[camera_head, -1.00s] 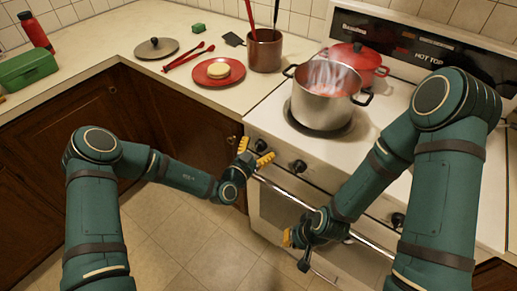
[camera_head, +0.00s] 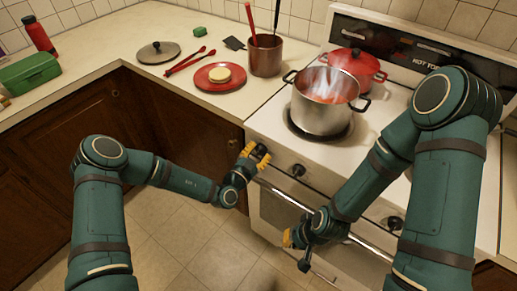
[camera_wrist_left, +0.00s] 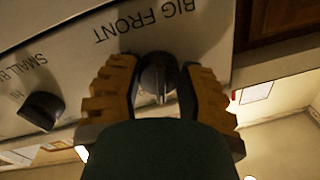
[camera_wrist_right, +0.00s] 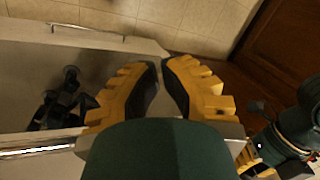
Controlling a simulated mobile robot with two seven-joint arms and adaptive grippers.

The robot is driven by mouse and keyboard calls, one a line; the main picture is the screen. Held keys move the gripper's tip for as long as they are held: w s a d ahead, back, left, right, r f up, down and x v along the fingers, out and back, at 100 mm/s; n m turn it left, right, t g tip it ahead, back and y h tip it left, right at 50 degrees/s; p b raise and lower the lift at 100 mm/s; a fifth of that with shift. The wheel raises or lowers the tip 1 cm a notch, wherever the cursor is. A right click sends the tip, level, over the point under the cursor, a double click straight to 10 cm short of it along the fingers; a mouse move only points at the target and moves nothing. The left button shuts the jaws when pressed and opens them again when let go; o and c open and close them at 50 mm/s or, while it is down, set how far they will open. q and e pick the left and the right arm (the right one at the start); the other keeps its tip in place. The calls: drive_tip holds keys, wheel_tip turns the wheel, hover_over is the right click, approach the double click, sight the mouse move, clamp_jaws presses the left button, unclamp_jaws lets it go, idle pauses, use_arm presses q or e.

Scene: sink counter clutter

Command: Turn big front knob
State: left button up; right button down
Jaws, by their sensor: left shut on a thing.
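The knob (camera_wrist_left: 157,75) labelled "BIG FRONT" is on the stove's front panel. In the left wrist view it sits between both yellow fingers of my left gripper (camera_wrist_left: 155,88), which is shut on it. In the head view my left gripper (camera_head: 256,154) is at the left end of the stove front and hides this knob. My right gripper (camera_head: 288,238) is low in front of the oven door. In the right wrist view its fingertips (camera_wrist_right: 161,66) are nearly together, with nothing between them.
Another knob (camera_head: 298,170) is to the right of my left gripper. The oven handle (camera_head: 370,246) runs below the panel. A steaming pot (camera_head: 318,115) stands on the stove before a red pot (camera_head: 372,68). A red plate (camera_head: 207,83) lies on the counter. The floor is clear.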

use_arm(q)
drive_tip(key=m+p, duration=0.4)
drive_tip(key=m, duration=0.1)
drive_tip(key=shift+r+m+h, duration=0.1)
drive_tip(key=shift+m+h, duration=0.2)
drive_tip(key=shift+m, duration=0.1)
drive_tip(key=m+p, duration=0.2)
drive_tip(key=m, duration=0.3)
drive_tip(key=shift+m+p, duration=0.35)
drive_tip(key=shift+m, duration=0.05)
drive_tip(key=m+h+p, duration=0.1)
drive_tip(key=m+p, duration=0.1)
drive_tip(key=m, duration=0.4)
drive_tip(key=shift+w+a+r+m+p, duration=0.1)
drive_tip(key=shift+m+p, duration=0.3)
drive_tip(key=m+p, duration=0.1)
drive_tip(key=m, duration=0.2)
drive_tip(key=shift+m+g, duration=0.3)
drive_tip(key=shift+m, duration=0.1)
drive_tip(key=shift+m+h+p, duration=0.3)
drive_tip(key=shift+m+p, duration=0.6)
drive_tip(key=shift+m, duration=0.7)
use_arm(e)
wheel_tip(320, 180, up, 14)
drive_tip(key=w, duration=0.2)
drive_tip(key=shift+d+f+t, duration=0.15)
drive_tip(key=shift+d+t, duration=0.25)
use_arm(q)
drive_tip(key=shift+r, duration=0.1)
